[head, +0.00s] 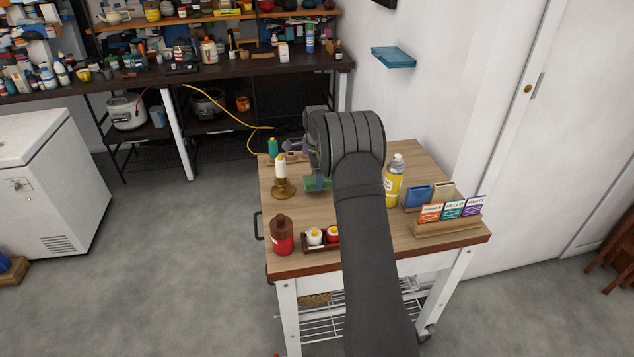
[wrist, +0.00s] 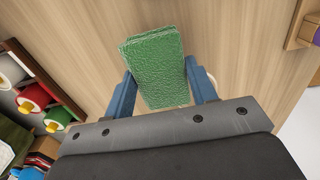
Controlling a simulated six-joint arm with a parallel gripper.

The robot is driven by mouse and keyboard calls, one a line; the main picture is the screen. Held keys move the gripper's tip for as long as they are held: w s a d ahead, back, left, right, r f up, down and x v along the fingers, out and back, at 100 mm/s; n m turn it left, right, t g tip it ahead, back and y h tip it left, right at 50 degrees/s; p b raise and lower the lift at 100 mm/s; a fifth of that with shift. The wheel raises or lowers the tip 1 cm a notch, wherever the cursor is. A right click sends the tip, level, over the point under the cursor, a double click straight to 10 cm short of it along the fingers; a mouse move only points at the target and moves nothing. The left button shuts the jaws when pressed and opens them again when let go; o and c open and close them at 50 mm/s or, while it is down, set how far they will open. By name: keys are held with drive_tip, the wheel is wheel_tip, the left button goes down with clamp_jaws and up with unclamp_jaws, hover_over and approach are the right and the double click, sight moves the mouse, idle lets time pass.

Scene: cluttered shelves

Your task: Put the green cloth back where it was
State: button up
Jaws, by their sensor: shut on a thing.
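The green cloth (wrist: 156,65) is a folded rectangular block in the wrist view, held between the two blue fingers of my gripper (wrist: 164,86). Pale wooden tabletop (wrist: 235,40) shows around it; I cannot tell whether the cloth touches the wood. In the head view, a small part of the green cloth (head: 315,184) shows beside my arm, over the wooden cart top (head: 415,160). My arm hides most of the gripper there.
A candle in a brass holder (head: 283,186) stands left of my gripper, a yellow spray can (head: 394,181) right. Card holders (head: 447,226) fill the right front corner.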

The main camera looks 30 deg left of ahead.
drive_tip(key=shift+f, duration=1.05)
drive_tip(key=shift+f, duration=0.15)
drive_tip(key=o, duration=1)
drive_tip(key=shift+o, duration=0.2)
wheel_tip(320, 180, up, 12)
drive_tip(key=shift+r, duration=0.2)
